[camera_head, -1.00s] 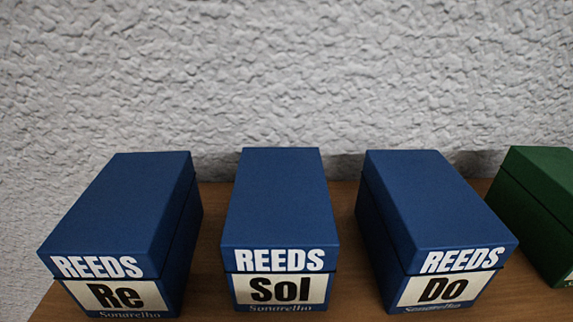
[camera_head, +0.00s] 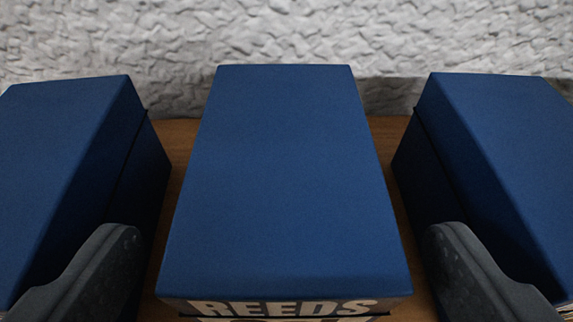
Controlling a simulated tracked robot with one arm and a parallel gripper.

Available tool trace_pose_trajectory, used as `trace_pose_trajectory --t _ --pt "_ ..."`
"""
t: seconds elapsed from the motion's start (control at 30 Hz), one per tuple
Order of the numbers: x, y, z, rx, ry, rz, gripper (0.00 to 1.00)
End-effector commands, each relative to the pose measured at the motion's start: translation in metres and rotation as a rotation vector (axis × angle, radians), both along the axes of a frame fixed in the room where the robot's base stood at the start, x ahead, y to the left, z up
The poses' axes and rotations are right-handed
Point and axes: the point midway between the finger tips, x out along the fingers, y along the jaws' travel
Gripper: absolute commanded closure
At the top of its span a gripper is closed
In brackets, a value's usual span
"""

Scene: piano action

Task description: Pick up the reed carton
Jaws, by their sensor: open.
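Three blue reed cartons stand in a row on a wooden surface. The middle carton (camera_head: 285,185), whose front reads "REEDS", fills the centre of the view. Its lower label is cut off by the bottom edge; earlier it read "Sol". The left carton (camera_head: 70,165) and the right carton (camera_head: 500,170) are partly out of frame. My gripper (camera_head: 280,245) is open, with one dark finger on each side of the middle carton's front end. Gaps show between the fingers and that carton, and nothing is held.
The wooden surface (camera_head: 179,150) shows in narrow gaps between the cartons. The fingers overlap the side cartons in the picture; contact cannot be told. A rough white wall (camera_head: 290,35) stands close behind.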

Motion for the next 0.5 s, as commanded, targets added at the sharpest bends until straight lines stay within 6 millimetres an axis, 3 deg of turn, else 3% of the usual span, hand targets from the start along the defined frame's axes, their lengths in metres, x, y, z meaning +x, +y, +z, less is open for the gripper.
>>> trace_pose_trajectory --t 0.3,0.5 --pt "0.037 0.0 -0.019 0.001 0.004 0.003 0.13" --pt "0.042 0.0 -0.022 0.002 0.002 0.004 0.13"
